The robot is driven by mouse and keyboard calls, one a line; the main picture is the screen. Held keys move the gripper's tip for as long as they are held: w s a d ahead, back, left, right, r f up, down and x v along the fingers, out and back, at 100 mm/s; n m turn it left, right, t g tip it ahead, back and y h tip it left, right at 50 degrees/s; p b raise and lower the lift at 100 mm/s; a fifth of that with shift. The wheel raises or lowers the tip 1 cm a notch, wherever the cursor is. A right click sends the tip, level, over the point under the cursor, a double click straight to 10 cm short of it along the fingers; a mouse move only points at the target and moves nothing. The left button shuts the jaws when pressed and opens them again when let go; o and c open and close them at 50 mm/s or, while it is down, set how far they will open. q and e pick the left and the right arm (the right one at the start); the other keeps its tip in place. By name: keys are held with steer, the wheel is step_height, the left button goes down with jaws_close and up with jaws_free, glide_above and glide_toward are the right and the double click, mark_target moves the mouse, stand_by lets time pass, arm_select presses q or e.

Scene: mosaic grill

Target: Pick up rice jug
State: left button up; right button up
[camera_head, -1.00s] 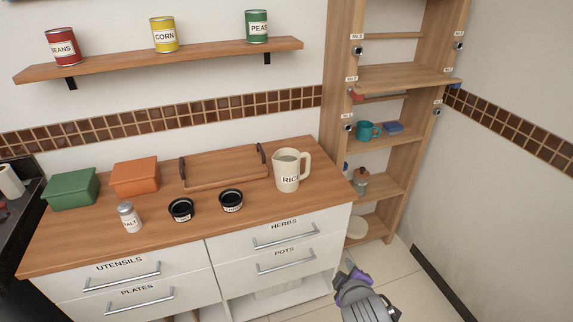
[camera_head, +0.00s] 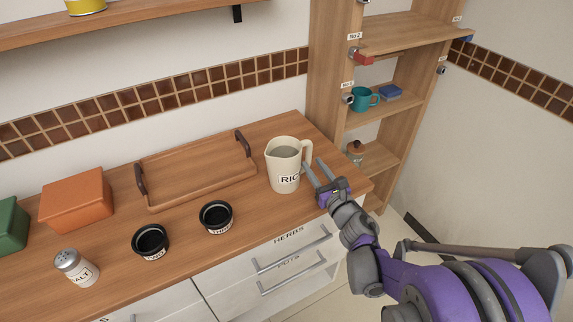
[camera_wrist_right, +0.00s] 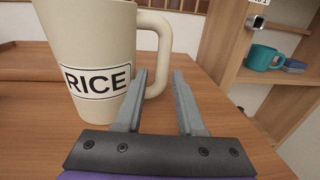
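The rice jug (camera_head: 284,167) is a cream pitcher with a RICE label, upright on the wooden counter near its right end. Its handle is on the right side. My right gripper (camera_head: 314,169) is open and empty just right of the jug, near the handle. In the right wrist view, the jug (camera_wrist_right: 92,50) fills the upper left, and the open fingers of my right gripper (camera_wrist_right: 158,85) point forward, with the handle (camera_wrist_right: 158,60) ahead of and near the left finger. I cannot tell whether they touch. My left gripper is not in view.
A wooden tray (camera_head: 195,195) lies left of the jug. Two black bowls (camera_head: 216,217) (camera_head: 151,243), a salt shaker (camera_head: 76,267) and an orange box (camera_head: 75,205) stand further left on the counter (camera_head: 250,235). A wooden shelf unit (camera_head: 330,75) with a teal mug (camera_head: 362,100) rises behind right.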

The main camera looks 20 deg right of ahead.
mark_target(283, 155)
steer(key=w, duration=0.7)
steer(key=shift+w+d+f, duration=0.1)
steer(key=shift+w+d, duration=0.25)
steer(key=shift+s, duration=0.1)
jaws_close()
stand_by(1.0)
